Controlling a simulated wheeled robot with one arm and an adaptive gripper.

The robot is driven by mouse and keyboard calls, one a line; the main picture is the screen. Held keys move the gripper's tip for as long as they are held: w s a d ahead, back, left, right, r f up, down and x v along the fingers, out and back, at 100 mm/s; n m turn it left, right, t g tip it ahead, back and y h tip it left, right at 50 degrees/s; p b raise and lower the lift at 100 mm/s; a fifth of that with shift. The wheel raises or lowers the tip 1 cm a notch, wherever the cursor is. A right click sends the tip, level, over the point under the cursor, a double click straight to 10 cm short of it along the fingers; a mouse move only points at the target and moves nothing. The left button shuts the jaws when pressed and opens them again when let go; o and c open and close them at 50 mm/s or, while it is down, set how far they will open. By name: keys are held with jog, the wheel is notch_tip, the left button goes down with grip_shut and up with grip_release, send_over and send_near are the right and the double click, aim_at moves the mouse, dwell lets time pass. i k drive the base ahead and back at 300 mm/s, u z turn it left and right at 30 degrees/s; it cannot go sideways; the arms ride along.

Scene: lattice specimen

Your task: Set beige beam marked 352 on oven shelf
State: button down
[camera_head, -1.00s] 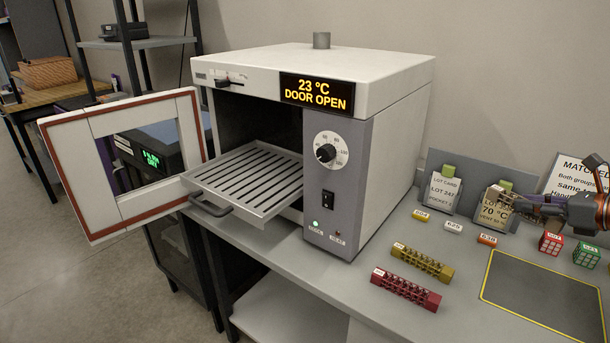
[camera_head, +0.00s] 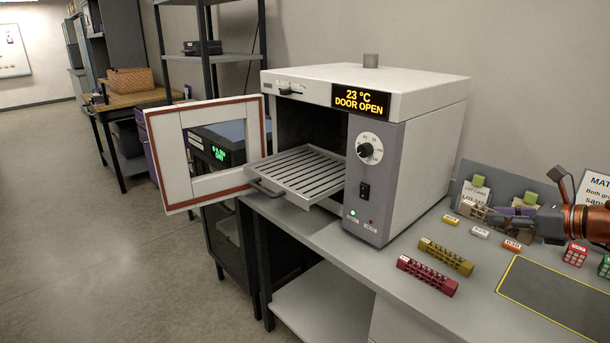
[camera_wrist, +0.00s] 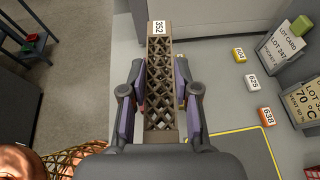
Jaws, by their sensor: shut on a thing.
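The beige lattice beam marked 352 (camera_wrist: 160,65) is held between the two fingers of my gripper (camera_wrist: 160,90) in the wrist view. Its labelled end points away from the palm, and its near end runs down toward the palm. In the head view my gripper (camera_head: 490,214) is at the right, above the bench near the lot cards, and the beam is hard to make out there. The oven (camera_head: 430,130) stands open, its display reading 23 °C DOOR OPEN. Its slatted shelf (camera_head: 300,172) is pulled partly out and is bare.
The oven door (camera_head: 158,150) is swung out to the left. A yellow beam (camera_head: 446,256) and a red beam (camera_head: 427,275) lie on the bench before the oven. Small numbered tags, a red cube (camera_head: 575,254) and a yellow-edged dark mat (camera_head: 555,295) are at the right.

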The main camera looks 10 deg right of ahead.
aim_at(302, 178)
jog(key=u, duration=2.25)
jog(key=i, duration=1.8)
jog(key=z, duration=2.7)
jog(key=i, duration=0.55)
jog(key=z, duration=0.05)
